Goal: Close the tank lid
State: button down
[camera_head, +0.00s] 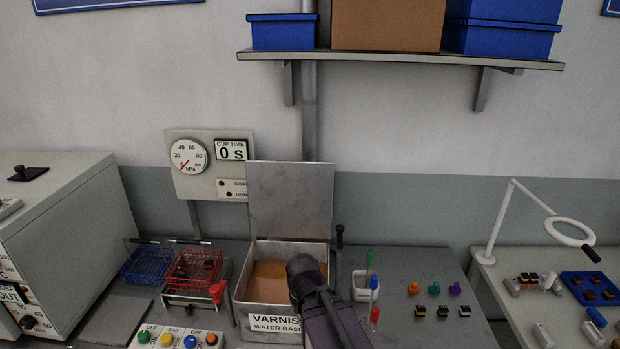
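The tank (240,290) is a grey metal box labelled "VARNISH, WATER BASED", with amber-brown liquid inside. Its lid (290,200) is a flat grey plate standing upright at the back edge, so the tank is open. The dark end of my arm (304,272) reaches in from the bottom and covers the right front part of the tank opening and part of the label. It appears apart from the lid, in front of and below it. My gripper's fingers cannot be made out, so its opening and any contact are unclear.
A thin black-topped post (340,236) stands right of the tank. A red basket (193,266) and blue basket (148,265) stand left, behind a button panel (178,338). A white cup (364,290) with coloured tools is close on the right. A gauge panel (208,165) is behind.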

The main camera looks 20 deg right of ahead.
notch_tip(320, 180, down, 5)
jog(key=b, duration=0.3)
jog(key=shift+b, duration=0.3)
jog(key=shift+s, duration=0.15)
